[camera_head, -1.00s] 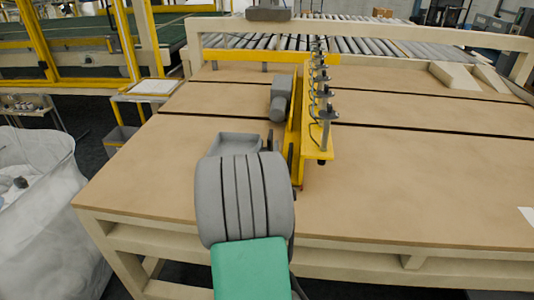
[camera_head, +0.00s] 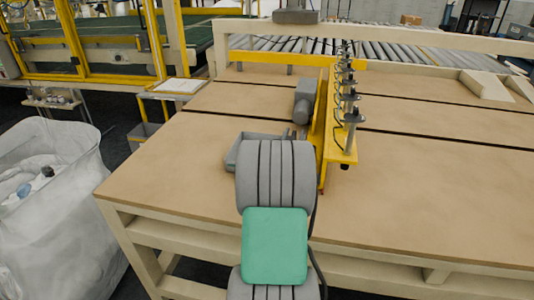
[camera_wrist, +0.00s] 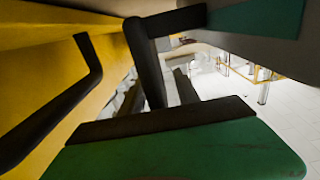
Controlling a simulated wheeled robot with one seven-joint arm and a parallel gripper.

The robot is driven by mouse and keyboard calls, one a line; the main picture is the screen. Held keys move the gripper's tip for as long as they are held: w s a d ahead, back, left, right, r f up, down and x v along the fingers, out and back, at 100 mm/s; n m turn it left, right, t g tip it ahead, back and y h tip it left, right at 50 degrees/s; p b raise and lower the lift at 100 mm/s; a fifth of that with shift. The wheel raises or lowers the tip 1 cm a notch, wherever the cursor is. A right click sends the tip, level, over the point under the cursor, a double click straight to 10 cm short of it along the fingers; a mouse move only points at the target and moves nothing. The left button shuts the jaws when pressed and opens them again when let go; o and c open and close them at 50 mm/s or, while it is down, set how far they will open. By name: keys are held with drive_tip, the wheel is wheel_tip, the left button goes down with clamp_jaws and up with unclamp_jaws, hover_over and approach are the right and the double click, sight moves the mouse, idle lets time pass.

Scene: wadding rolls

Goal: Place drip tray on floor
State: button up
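A shallow grey tray-like shape (camera_head: 240,152) shows just beyond my arm on the tan table. My arm covers much of it, so I cannot tell whether it is the drip tray or whether it touches the table. In the head view my gripper is hidden behind my arm. In the wrist view my gripper (camera_wrist: 170,70) has two green, dark-edged fingers set wide apart. A dark bar (camera_wrist: 146,65) crosses the view between them; I cannot tell if it is touched. A yellow surface with a black handle (camera_wrist: 95,70) fills the left of that view.
A yellow stand (camera_head: 340,150) with several nozzles and a grey motor (camera_head: 305,98) is on the tan table (camera_head: 420,205). A white bag-lined bin (camera_head: 60,230) stands at the left. Dark floor shows between bin and table. Rollers (camera_head: 395,55) lie behind.

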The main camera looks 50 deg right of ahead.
clamp_jaws()
idle(0.4)
drive_tip(key=shift+r, duration=0.1)
idle(0.9)
